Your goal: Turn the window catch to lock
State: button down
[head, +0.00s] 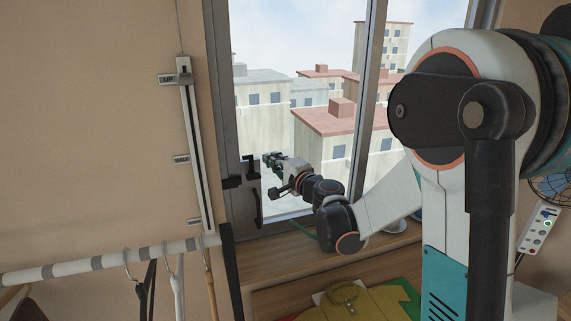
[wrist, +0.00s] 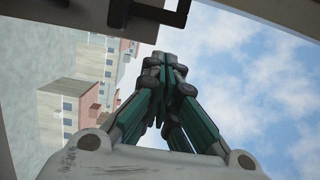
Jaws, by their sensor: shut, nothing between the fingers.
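The window catch (head: 247,163) is a small dark piece on the grey window frame, left of the glass. A dark piece of window hardware, probably the catch, also shows at the top of the wrist view (wrist: 160,13), partly cut off by the edge. My gripper (head: 267,158) is shut and empty, just right of the catch in the head view. In the wrist view its green-sided fingers (wrist: 165,58) meet below the dark hardware, with a visible gap. I cannot tell whether they touch it from the head view.
A dark curved pull handle (head: 258,208) sits below the catch, with a dark block (head: 232,183) beside it. A clothes rail (head: 100,259) with hangers runs at lower left. A wooden sill (head: 300,254) and folded yellow cloth (head: 365,302) lie below my arm.

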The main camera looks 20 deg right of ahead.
jog(key=shift+a, duration=1.05)
